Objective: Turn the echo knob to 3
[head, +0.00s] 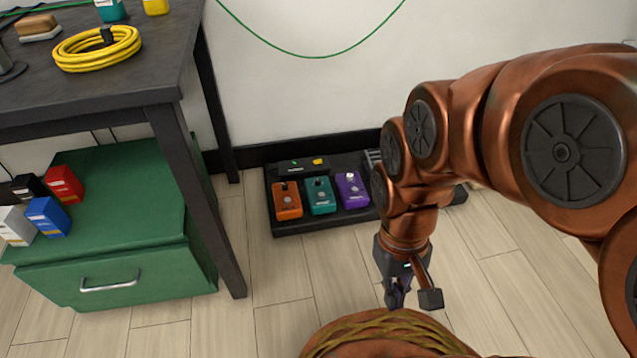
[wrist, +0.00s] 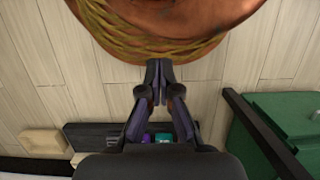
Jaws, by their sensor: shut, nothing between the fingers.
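A black pedalboard (head: 290,224) lies on the floor against the wall in the head view. On it stand an orange pedal (head: 286,203), a teal pedal (head: 320,197) and a purple pedal (head: 352,190), each with a knob on top. I cannot read which one is the echo pedal or where its knob points. My gripper (head: 394,299) is shut and empty, pointing down, in front of the board and to its right, apart from it. In the wrist view my gripper (wrist: 158,70) shows closed fingertips, with the pedalboard (wrist: 92,138) partly hidden behind my wrist.
A dark table (head: 100,88) stands at the left with a yellow coiled cable (head: 97,50). Below it is a green drawer cabinet (head: 120,270) with small boxes (head: 47,217) on top. A dark table leg (head: 200,205) stands between cabinet and board. Floor before the board is clear.

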